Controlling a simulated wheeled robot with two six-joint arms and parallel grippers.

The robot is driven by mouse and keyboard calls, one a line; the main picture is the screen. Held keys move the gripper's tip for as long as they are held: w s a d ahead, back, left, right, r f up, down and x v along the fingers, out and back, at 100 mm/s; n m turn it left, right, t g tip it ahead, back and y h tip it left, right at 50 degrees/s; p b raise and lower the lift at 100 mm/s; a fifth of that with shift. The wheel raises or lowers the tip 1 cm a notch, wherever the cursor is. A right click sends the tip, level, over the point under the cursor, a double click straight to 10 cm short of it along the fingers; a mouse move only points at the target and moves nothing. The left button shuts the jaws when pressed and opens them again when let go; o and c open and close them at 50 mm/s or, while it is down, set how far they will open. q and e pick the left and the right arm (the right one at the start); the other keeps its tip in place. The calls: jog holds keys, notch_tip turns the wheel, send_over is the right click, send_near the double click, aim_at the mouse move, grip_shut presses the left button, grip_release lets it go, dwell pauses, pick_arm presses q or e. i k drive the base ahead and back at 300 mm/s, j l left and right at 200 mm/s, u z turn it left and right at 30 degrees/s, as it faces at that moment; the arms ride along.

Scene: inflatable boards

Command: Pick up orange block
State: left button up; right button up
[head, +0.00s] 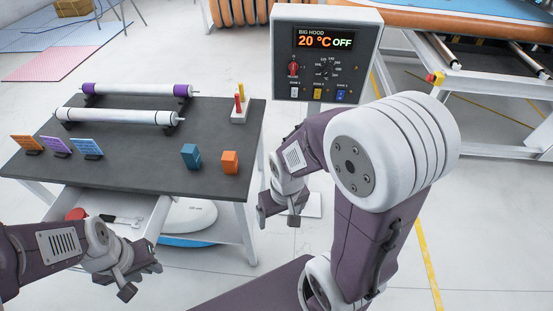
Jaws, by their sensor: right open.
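The orange block (230,162) stands on the dark table top near its front right corner. A blue block (191,156) stands just to its left, apart from it. My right gripper (281,213) is off the table's right side, lower in the picture than the orange block and to its right. It is open and empty. My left gripper (142,277) is in front of the table near the open drawer. Whether its jaws are open or shut is unclear, and no object shows in it.
The dark table (130,170) also holds two rollers (118,117), several small coloured cards (55,146) and a stand with red and yellow pegs (239,108). An open drawer (125,212) juts out below. A control box (325,55) stands behind my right arm.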

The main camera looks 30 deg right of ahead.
aim_at(229, 160)
jog(key=z, duration=0.4)
jog(key=j+z, duration=0.25)
jog(key=j, duration=0.35)
jog(key=j+z, duration=0.25)
jog(key=j, duration=0.3)
jog(key=k+j+z, duration=0.1)
jog(key=j+z, duration=0.15)
jog(key=j, duration=0.35)
jog(key=k+j+z, duration=0.1)
jog(key=j+z, duration=0.15)
jog(key=j, duration=0.3)
